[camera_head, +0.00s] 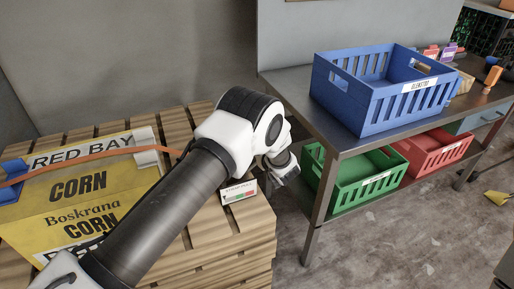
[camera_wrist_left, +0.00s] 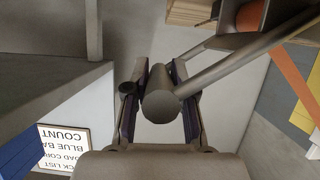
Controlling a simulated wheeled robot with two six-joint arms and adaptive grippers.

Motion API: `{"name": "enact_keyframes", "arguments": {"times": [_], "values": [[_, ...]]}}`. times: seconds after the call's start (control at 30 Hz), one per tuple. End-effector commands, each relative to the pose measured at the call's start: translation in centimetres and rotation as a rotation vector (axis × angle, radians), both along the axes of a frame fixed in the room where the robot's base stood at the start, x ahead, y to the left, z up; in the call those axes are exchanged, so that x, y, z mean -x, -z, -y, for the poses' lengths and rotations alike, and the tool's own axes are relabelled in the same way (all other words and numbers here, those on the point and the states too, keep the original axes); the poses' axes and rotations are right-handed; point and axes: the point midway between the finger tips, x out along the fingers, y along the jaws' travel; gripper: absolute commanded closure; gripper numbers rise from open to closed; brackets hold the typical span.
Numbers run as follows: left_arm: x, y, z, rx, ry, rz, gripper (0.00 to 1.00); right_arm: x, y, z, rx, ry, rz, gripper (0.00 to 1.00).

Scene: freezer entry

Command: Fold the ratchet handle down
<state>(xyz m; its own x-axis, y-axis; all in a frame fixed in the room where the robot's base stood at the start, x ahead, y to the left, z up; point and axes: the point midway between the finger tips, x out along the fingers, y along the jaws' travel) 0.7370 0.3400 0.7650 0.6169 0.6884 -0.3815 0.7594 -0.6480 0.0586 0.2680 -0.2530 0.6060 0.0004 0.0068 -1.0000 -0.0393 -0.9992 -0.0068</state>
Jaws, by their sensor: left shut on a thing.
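My left gripper (camera_head: 287,168) is beyond the pallet's right side in the head view, with its fingertips too small to make out. In the left wrist view my left gripper (camera_wrist_left: 160,100) has a finger on each side of the grey, round-ended ratchet handle (camera_wrist_left: 162,98) and is shut on it. The handle's metal bars run up and right towards an orange strap (camera_wrist_left: 290,72). In the head view the strap (camera_head: 100,153) crosses the yellow corn carton (camera_head: 75,200). My arm hides the ratchet in the head view. My right gripper is in neither view.
The carton stands on a wooden pallet (camera_head: 225,225), with a small label card (camera_head: 238,192) near my wrist. A metal table (camera_head: 335,140) stands close on the right, bearing a blue crate (camera_head: 385,113). Green (camera_head: 350,200) and red (camera_head: 440,160) crates sit below. Bare floor lies at lower right.

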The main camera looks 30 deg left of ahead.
Motion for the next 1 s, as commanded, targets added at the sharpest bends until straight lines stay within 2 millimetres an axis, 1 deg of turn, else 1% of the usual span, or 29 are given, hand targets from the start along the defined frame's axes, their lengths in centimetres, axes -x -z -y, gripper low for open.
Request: {"name": "enact_keyframes", "arguments": {"times": [0.2,0.6,0.63,0.7,1.0], "values": [[-0.11,0.49,0.15,0.001,0.003,0.0,1.0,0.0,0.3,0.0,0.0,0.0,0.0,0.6],[-0.09,0.57,0.18,0.002,0.003,0.0,1.0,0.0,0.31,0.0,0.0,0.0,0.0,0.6],[-0.08,0.57,0.17,0.002,0.003,0.0,0.72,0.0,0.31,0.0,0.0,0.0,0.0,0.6],[-0.09,0.58,0.17,0.002,0.003,0.0,0.5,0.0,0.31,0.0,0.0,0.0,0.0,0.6],[-0.02,0.48,0.17,0.001,0.002,0.0,0.5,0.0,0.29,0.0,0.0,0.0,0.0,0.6]]}}
